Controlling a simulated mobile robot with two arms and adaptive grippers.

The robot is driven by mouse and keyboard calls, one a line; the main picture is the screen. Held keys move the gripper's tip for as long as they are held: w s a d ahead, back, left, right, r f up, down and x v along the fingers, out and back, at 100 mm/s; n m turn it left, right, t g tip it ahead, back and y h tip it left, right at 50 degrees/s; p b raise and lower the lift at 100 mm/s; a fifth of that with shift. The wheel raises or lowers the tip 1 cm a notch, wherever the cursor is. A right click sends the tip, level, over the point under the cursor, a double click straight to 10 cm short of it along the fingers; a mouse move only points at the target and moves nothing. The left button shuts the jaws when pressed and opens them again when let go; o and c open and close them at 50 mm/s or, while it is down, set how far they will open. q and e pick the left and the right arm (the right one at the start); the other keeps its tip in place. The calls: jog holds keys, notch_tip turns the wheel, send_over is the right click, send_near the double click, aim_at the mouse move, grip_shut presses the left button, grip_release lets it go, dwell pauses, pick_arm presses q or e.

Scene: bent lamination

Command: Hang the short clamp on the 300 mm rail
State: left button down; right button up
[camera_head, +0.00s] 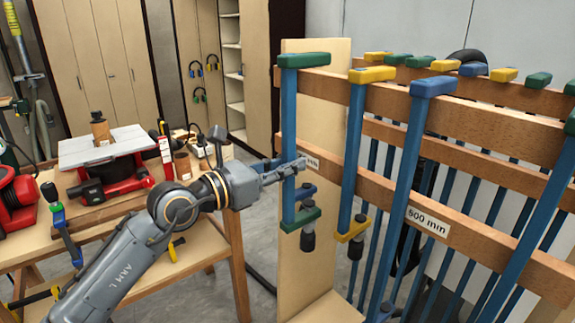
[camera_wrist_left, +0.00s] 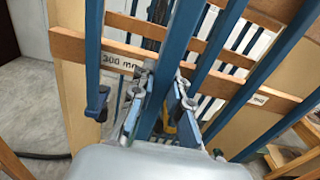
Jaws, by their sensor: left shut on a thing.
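The short clamp (camera_head: 288,115) has a blue bar, a green top jaw and a green lower jaw with a dark handle. It stands about upright in front of the left end of the rack. My left gripper (camera_head: 300,168) is shut on its bar, which also shows between the fingers in the left wrist view (camera_wrist_left: 168,88). The top jaw is level with the upper rail; I cannot tell whether it rests on it. The 300 mm label (camera_wrist_left: 118,63) is on a wooden rail, left of the fingers in the wrist view. My right gripper is not in view.
A yellow-jawed clamp (camera_head: 350,150) and a longer blue one (camera_head: 408,180) hang close to the right, with several more behind. A 500 mm label (camera_head: 428,221) is on the lower rail. A workbench (camera_head: 130,206) with tools stands to the left.

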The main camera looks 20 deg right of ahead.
pick_arm(q)
jog(key=shift+d+r, duration=0.15)
jog(key=b+x, duration=0.1)
jog(key=x, duration=0.3)
jog(key=shift+w+d, duration=0.1)
dwell(0.5)
jog(key=shift+w+d, duration=0.1)
jog(key=shift+d, duration=0.05)
dwell(0.4)
jog(key=shift+b+x, duration=0.5)
jog(key=shift+x, duration=1.2)
